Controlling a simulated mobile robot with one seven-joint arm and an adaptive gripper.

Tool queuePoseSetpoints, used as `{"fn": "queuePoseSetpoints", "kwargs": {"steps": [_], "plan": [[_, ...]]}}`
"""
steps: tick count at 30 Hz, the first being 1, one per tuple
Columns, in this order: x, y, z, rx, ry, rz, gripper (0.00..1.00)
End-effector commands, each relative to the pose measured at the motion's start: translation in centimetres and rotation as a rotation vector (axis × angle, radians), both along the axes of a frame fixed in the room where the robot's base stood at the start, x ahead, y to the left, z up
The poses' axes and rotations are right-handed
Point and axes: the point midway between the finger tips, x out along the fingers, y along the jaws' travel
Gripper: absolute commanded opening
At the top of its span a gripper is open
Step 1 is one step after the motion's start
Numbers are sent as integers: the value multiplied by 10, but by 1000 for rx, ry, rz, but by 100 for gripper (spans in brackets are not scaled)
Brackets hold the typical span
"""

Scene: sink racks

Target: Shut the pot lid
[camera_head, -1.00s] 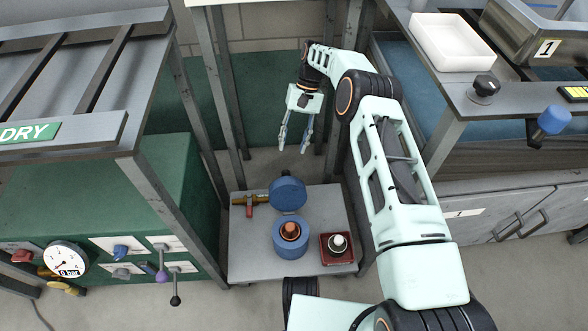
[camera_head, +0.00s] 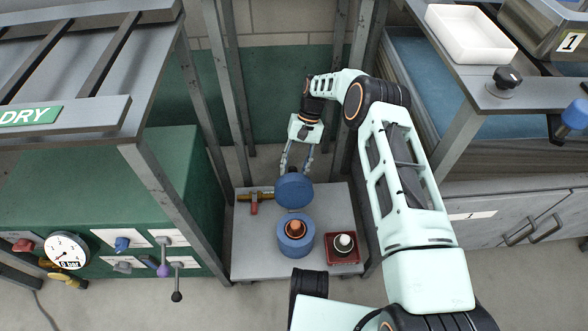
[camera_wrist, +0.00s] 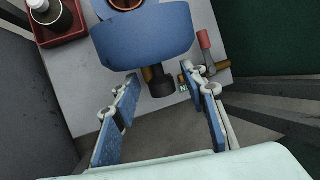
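A blue pot (camera_head: 296,245) stands on a low grey table, with an orange-brown piece (camera_head: 295,229) inside it. Its round blue lid (camera_head: 294,190) stands tilted up, open, at the pot's far side. In the wrist view the lid (camera_wrist: 142,38) shows from behind, with a dark knob (camera_wrist: 161,84) sticking out toward me. My gripper (camera_head: 296,172) is just behind the lid, fingers pointing down. In the wrist view my gripper (camera_wrist: 160,98) is open, its blue-padded fingers spread left and right of the knob. I cannot tell whether either finger touches the lid.
A red tray (camera_head: 343,258) with a white-topped dark item sits right of the pot. A brass valve with a red handle (camera_head: 254,208) lies left of the lid. Table legs and frame posts stand close on both sides. The low table's (camera_head: 258,262) front left is clear.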

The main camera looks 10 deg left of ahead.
Motion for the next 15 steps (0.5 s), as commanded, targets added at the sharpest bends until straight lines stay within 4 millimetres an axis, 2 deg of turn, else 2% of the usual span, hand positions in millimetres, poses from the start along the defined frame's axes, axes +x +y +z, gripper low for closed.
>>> {"fn": "queuePoseSetpoints", "kwargs": {"steps": [6,15], "plan": [[0,0,0,0,1,0,39],[0,0,0,0,1,0,6]]}}
